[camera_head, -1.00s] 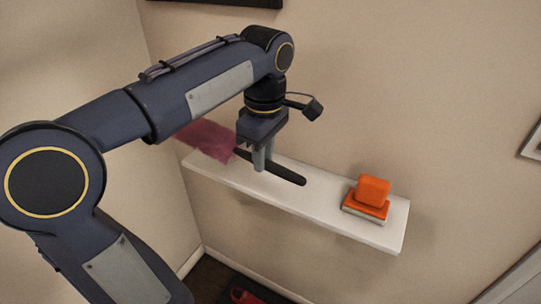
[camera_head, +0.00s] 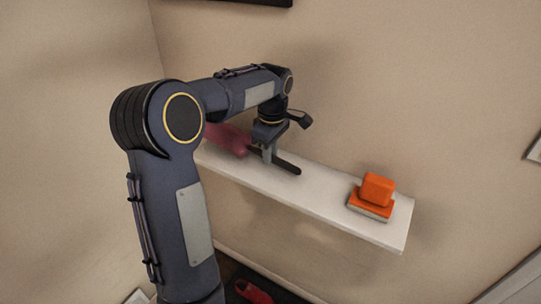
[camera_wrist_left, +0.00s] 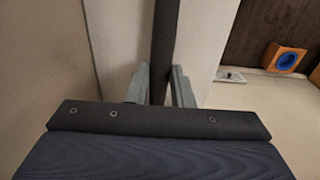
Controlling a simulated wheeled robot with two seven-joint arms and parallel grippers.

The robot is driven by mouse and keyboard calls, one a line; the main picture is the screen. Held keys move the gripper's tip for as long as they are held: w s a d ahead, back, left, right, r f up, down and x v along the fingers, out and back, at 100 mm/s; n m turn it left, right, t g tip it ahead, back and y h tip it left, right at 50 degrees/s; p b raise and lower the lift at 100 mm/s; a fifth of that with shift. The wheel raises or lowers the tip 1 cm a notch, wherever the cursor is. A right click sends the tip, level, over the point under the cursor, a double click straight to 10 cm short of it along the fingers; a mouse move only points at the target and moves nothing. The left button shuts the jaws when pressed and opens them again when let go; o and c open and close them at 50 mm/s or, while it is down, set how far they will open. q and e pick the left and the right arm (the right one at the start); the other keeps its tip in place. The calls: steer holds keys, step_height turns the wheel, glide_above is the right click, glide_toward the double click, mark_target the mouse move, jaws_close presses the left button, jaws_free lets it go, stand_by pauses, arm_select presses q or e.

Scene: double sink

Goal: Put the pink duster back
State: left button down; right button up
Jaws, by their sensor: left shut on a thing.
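The pink duster (camera_head: 228,138) has a fluffy pink head and a dark handle (camera_head: 287,165). My left gripper (camera_head: 268,155) is shut on the handle, over the white wall shelf (camera_head: 330,205). The duster lies roughly along the shelf, with its head toward the left end, partly hidden by my arm. Whether it touches the shelf or hangs just above it, I cannot tell. In the left wrist view the dark handle (camera_wrist_left: 165,45) stands between the two grey fingers. The pink head is out of that view. My right gripper is not in view.
An orange block-handled brush (camera_head: 374,196) sits on the right part of the shelf. The shelf between it and the handle is clear. A red object (camera_head: 254,292) lies on the dark floor below. A wall corner is close to the shelf's left end.

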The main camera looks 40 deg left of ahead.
arm_select(q)
steer(key=shift+f, duration=0.75)
steer(key=shift+f, duration=0.2)
steer(key=c, duration=1.3)
jaws_free()
steer(key=r, duration=0.8)
steer(key=r+p, duration=0.1)
steer(key=r, duration=0.3)
steer(key=shift+s+d+r, duration=0.1)
steer(key=shift+d+r, duration=0.15)
steer(key=shift+d, duration=0.05)
